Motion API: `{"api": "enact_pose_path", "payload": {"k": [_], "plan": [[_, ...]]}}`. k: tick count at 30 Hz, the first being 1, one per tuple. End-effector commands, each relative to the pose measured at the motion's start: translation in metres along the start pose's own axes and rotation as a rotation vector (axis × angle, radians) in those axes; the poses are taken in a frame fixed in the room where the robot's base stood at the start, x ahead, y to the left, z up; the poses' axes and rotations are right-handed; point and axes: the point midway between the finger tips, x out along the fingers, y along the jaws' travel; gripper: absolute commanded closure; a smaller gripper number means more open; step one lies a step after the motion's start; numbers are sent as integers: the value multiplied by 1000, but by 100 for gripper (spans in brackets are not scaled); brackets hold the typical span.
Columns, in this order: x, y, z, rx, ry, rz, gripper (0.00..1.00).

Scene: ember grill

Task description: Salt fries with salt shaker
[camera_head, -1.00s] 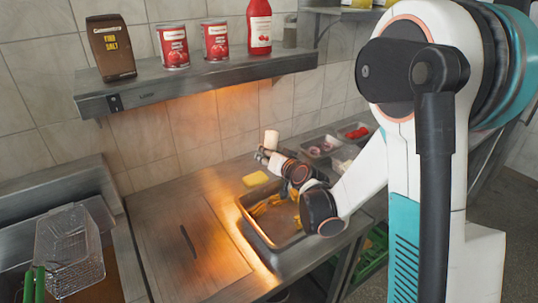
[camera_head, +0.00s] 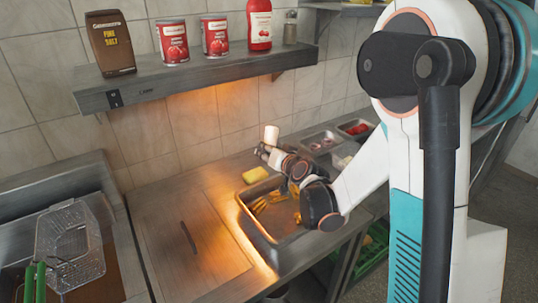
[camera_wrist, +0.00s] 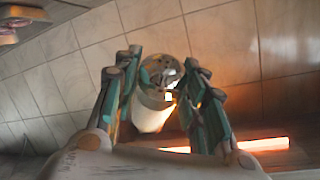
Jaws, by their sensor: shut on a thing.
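The salt shaker (camera_head: 271,135) shows as a small pale cylinder at the end of my arm, above the back edge of the tray. In the wrist view the shaker (camera_wrist: 151,117) has a whitish body and a shiny metal part, and sits between the two green-padded fingers. My gripper (camera_wrist: 163,95) is shut on it; the gripper (camera_head: 266,153) also shows small in the head view. The fries (camera_head: 266,201) lie yellow in a metal tray (camera_head: 247,224) on the counter, below my gripper. My wrist hides part of the tray's right side.
A shelf (camera_head: 200,84) above holds a brown salt carton (camera_head: 110,42), two red cans, a red bottle and a small shaker-like jar (camera_head: 290,27). A yellow block (camera_head: 255,175) lies behind the tray. Small food pans (camera_head: 320,142) stand back right. A fryer basket (camera_head: 70,247) is at left.

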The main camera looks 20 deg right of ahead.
Motion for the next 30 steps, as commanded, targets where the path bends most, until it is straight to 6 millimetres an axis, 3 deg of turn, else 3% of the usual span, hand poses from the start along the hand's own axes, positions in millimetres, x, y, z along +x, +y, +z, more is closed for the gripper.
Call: {"api": "enact_pose_path", "payload": {"k": [10,20,30], "plan": [[10,15,28,0,0,0,92],[0,0,-1,0,0,0,92],[10,15,28,0,0,0,92]]}}
